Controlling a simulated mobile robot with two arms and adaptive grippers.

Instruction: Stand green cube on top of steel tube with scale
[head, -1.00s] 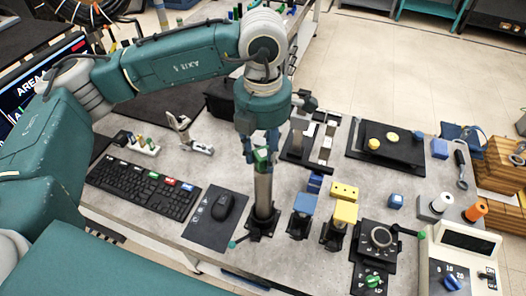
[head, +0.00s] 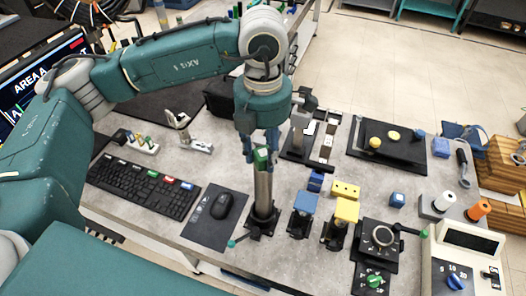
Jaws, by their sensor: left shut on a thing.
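The green cube (head: 261,157) is at the top end of the upright steel tube (head: 263,190), in the middle of the head view. My left gripper (head: 261,150) points down from above, with its fingers on either side of the cube, shut on it. The cube looks in line with the tube; whether it rests fully on the top rim cannot be told from this angle. Any scale marks on the tube are too small to read. The tube stands in a dark base (head: 262,219) on the bench. My right gripper is out of view.
Right of the tube stand a blue block (head: 305,203) and a yellow block (head: 346,210) on dark stands.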

